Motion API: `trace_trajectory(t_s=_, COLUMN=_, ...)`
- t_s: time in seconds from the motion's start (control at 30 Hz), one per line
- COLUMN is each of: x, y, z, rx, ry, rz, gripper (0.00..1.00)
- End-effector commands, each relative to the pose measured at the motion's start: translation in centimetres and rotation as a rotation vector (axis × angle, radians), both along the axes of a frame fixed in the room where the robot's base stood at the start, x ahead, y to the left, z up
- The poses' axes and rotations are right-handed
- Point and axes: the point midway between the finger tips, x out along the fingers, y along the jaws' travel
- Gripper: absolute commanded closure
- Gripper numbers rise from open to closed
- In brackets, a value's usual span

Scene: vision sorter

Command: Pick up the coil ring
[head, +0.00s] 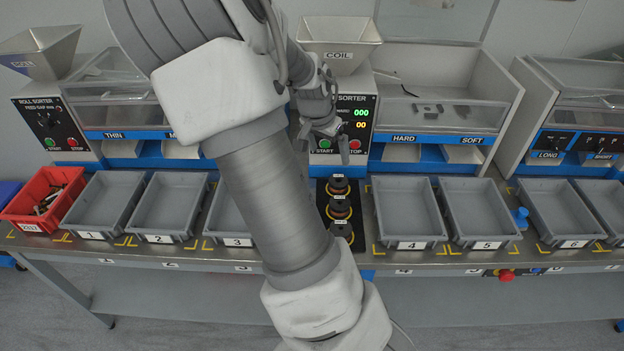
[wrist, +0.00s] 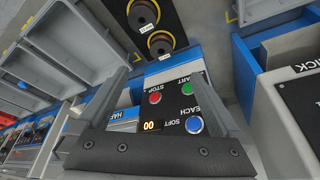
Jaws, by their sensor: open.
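Several dark coil rings stand in a row on a black panel with yellow circles, between bins 3 and 4: a far ring (head: 339,186), a middle one (head: 340,210) and a near one (head: 341,231). Each bears a small white label. My gripper (head: 326,146) is open and empty, above and behind the far ring, in front of the coil sorter (head: 362,118). In the wrist view the open fingers (wrist: 163,76) frame the sorter's button panel (wrist: 172,108). Two rings, one at the top (wrist: 142,14) and one below it (wrist: 160,45), lie beyond the fingertips.
Grey bins flank the rings: bin 3 (head: 229,228), partly behind my arm, and bin 4 (head: 408,244). A red bin (head: 27,225) with loose parts stands far left. A blue object (head: 520,217) stands between bins 5 and 6. A red button (head: 506,276) is on the front edge.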

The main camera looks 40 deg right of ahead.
Motion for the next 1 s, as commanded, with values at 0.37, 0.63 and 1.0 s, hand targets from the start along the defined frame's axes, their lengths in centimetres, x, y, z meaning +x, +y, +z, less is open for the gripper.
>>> trace_trajectory(t_s=0.37, x=0.3, y=-2.7, z=-3.9, rx=-0.042, ry=0.007, rz=-0.038, gripper=0.00)
trace_trajectory(t_s=0.63, x=1.0, y=-4.9, z=-9.4, rx=-0.040, ry=0.007, rz=-0.036, gripper=0.00)
trace_trajectory(t_s=1.0, x=1.5, y=-6.0, z=-12.2, rx=-0.041, ry=0.005, rz=-0.034, gripper=0.00)
